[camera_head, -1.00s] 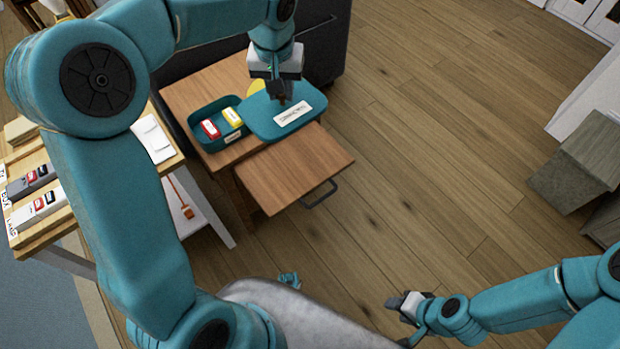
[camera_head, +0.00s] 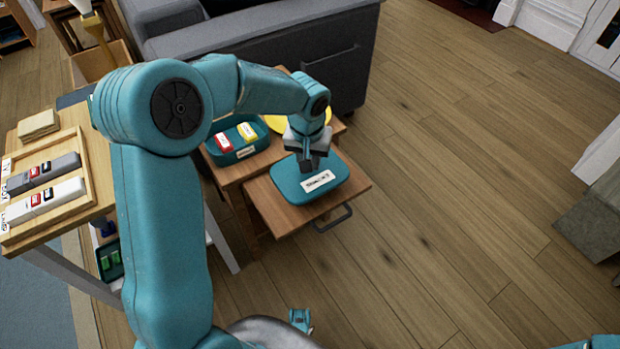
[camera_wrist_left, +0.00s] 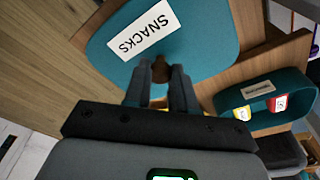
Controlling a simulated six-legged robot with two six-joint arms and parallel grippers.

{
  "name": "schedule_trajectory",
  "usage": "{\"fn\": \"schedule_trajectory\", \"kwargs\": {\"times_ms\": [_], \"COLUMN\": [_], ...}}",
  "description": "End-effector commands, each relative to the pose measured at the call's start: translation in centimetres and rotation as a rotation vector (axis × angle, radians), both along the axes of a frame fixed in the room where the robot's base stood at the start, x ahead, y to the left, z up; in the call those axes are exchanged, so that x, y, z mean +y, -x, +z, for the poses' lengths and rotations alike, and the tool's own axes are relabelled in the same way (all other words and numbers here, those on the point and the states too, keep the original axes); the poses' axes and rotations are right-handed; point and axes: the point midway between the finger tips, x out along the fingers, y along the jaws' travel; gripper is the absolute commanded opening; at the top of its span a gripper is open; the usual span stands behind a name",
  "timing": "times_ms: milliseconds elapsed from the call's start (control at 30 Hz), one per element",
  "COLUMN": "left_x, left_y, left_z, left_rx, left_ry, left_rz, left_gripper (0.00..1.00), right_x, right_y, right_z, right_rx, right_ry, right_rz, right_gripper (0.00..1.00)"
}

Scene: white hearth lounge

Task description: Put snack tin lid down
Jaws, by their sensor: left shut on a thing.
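The teal snack tin lid (camera_head: 337,188) with a white label is over the pulled-out wooden leaf (camera_head: 277,211) of the small table. In the left wrist view the lid (camera_wrist_left: 208,28) shows its SNACKS label. My left gripper (camera_head: 309,164) is shut on the lid's knob from above; the fingers also show in the left wrist view (camera_wrist_left: 160,78). I cannot tell whether the lid touches the leaf. The open teal tin (camera_head: 246,156) stands behind left, with a red packet (camera_head: 223,143) and a yellow packet (camera_head: 247,132) inside. My right gripper is out of view.
A yellow round thing (camera_head: 279,123) lies on the table behind my arm. A grey sofa (camera_head: 270,35) stands behind. Open floor lies to the right.

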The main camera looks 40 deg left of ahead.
Motion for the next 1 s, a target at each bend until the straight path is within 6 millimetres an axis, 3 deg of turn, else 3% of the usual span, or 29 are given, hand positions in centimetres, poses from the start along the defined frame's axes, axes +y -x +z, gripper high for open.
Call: {"fn": "schedule_trajectory", "kwargs": {"times_ms": [167,400,767,800,867,1000], "left_x": [-0.2,-0.2,-0.2,-0.2,-0.2,-0.2], "left_y": [0.1,0.1,0.1,0.1,0.1,0.1], "left_z": [-1.7,-5.9,-6.3,-6.2,-6.1,-6.1], "left_rx": [0.002,0.001,0.0,0.0,0.0,0.0], "left_ry": [0.0,0.0,0.0,0.0,0.0,0.0], "left_rz": [-0.002,-0.002,-0.002,-0.002,-0.002,-0.002], "left_gripper": [0.0,0.0,0.0,0.31,0.5,0.5], "right_x": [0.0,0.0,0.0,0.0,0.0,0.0], "right_y": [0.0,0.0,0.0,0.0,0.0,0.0], "right_z": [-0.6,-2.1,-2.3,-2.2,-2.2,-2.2], "right_rx": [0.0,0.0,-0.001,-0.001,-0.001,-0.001], "right_ry": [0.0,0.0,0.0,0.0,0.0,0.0], "right_rz": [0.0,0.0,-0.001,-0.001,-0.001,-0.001], "right_gripper": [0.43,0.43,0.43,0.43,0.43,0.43]}}
